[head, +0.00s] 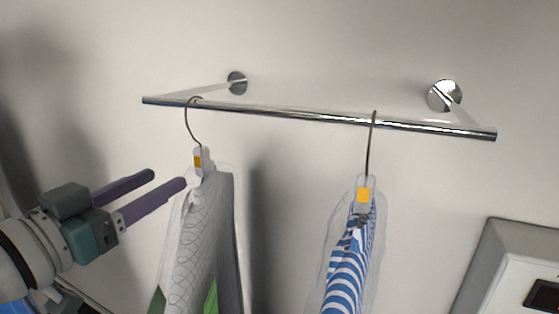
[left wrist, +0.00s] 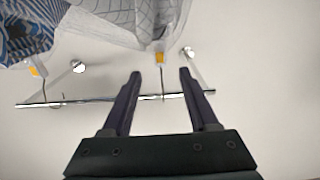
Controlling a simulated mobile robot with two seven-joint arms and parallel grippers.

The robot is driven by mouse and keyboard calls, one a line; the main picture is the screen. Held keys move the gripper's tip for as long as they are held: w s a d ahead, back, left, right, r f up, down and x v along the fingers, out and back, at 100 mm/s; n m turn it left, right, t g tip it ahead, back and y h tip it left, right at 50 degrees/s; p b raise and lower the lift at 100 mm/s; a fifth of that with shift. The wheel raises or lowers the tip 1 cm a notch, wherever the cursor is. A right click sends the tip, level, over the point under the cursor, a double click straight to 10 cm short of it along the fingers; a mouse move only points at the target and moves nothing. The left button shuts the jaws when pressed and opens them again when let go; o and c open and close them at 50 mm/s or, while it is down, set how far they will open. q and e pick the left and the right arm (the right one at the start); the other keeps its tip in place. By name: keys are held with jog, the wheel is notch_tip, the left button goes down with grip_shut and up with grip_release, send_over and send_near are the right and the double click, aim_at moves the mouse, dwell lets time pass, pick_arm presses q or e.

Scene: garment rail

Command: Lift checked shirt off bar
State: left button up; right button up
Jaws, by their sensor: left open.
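The checked shirt (head: 196,245), pale with a thin grid of dark lines, hangs in a clear cover at the left of the bar (head: 290,113). Its wire hook (head: 188,125) is over the bar, and an orange tag (head: 198,161) marks the hanger's neck. My left gripper (head: 169,178) is open and empty, to the left of the hanger neck. In the left wrist view the fingers (left wrist: 160,73) point toward the shirt (left wrist: 145,18), with the orange tag (left wrist: 159,58) between and beyond the tips. No contact shows. My right gripper is out of view.
A blue-and-white striped garment (head: 345,270) in a clear cover hangs at the right on the same bar. Two round chrome wall mounts (head: 237,83) hold the bar. A grey box (head: 505,255) stands at the lower right. Bare wall separates the two garments.

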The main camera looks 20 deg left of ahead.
aim_at(198, 163)
pick_arm(q)
jog(key=w+b, duration=0.1)
jog(key=w, duration=0.1)
jog(key=w+b, duration=0.1)
jog(key=w, duration=0.2)
jog(key=w+b, duration=0.2)
jog(key=w, duration=0.1)
jog(key=shift+w+d+f, duration=0.15)
jog(key=shift+w+d, duration=0.05)
jog(key=shift+d, duration=0.15)
jog(key=shift+w+d+b, duration=0.1)
jog(key=shift+w+b, duration=0.3)
jog(key=shift+w, duration=0.65)
grip_shut()
jog(key=shift+r, duration=0.3)
jog(key=shift+r+p, duration=1.65)
jog(key=shift+p, duration=0.05)
